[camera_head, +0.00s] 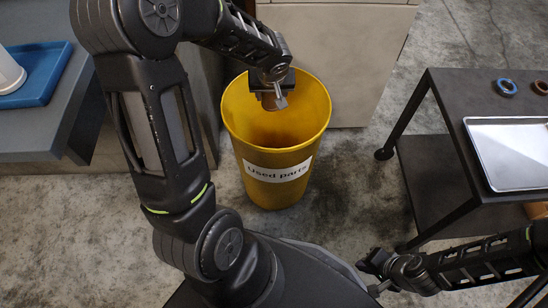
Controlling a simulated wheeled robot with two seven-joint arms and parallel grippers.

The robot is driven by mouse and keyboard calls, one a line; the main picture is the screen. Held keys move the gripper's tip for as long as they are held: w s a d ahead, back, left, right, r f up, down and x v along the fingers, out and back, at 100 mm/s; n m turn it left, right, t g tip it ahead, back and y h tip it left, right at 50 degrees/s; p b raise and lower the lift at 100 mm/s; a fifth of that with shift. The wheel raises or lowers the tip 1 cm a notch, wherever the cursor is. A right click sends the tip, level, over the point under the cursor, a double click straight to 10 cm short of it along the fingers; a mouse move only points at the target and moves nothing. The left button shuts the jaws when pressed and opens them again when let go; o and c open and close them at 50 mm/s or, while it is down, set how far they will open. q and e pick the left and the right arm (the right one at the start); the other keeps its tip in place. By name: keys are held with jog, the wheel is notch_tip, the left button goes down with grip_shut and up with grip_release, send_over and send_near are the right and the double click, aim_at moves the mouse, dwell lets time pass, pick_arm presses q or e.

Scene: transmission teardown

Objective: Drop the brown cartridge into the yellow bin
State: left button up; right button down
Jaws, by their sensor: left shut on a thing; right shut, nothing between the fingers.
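The yellow bin (255,185), labelled "Used parts", stands on the floor at the centre. My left gripper (276,100) is over the bin's opening, pointing down, and is shut on the brown cartridge (267,101). Only a small brownish part of the cartridge shows between the dark gripper body and the fingers. Most of it is hidden. The visible part of the bin's inside looks empty. My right gripper (368,277) is shut and empty at the lower right, near my base.
A dark cart (450,105) at the right holds a silver tray (515,150), a blue ring (506,87) and a brown ring (541,87). A blue tray (45,75) with a white object lies on the left bench. A beige cabinet (345,60) stands behind the bin.

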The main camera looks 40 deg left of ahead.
pick_arm(q)
jog(key=shift+f, duration=0.35)
jog(key=o, duration=1.5)
jog(key=shift+r, duration=0.1)
jog(key=p+v, duration=0.2)
jog(key=v, duration=0.5)
jog(key=shift+s+d+r, duration=0.2)
jog(key=shift+r, duration=0.05)
